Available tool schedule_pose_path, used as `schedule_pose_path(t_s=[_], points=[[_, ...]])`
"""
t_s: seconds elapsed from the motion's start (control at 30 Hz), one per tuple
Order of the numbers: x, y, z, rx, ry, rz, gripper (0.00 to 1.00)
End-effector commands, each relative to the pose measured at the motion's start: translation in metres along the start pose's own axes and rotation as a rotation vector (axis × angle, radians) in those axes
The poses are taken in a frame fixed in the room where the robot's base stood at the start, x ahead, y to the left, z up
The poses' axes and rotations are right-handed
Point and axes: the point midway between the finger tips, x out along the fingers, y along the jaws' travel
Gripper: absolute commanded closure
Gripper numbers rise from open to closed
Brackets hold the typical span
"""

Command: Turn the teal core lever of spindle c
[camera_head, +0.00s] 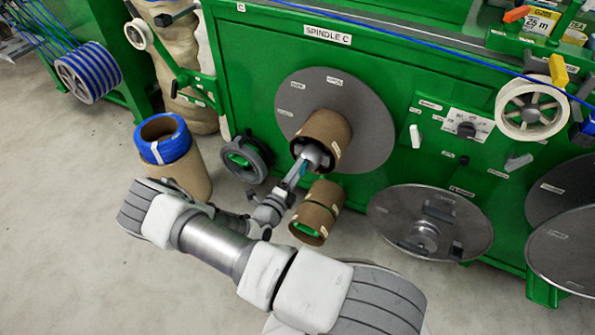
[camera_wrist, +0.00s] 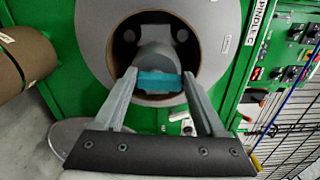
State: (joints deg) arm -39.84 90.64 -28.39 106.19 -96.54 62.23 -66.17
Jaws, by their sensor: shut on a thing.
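Spindle C is a large grey disc (camera_head: 372,118) on the green machine, below the sign "SPINDLE C" (camera_head: 327,34). A brown cardboard core (camera_head: 328,130) sticks out from its middle. The teal lever (camera_wrist: 158,83) lies across the grey hub (camera_wrist: 157,57) inside the core opening in the wrist view. A little teal (camera_head: 303,168) also shows in the head view. My gripper (camera_wrist: 159,88) is shut on the teal lever, with one finger at each end of it. In the head view my gripper (camera_head: 292,178) reaches up to the core's open end.
A second grey disc (camera_head: 430,222) leans low at the right. A blue-wrapped core (camera_head: 172,160) stands at the left. A control panel (camera_head: 455,125) is right of the spindle.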

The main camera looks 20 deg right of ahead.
Motion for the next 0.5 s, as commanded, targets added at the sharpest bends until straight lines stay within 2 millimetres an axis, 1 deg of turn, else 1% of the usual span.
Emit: schedule_pose_path(t_s=[0.2, 0.5], points=[[-0.0003, 0.0006, 0.0010, -0.083, -0.002, -0.001, 0.83], [-0.0002, 0.0012, 0.0008, -0.120, -0.001, 0.000, 0.83]])
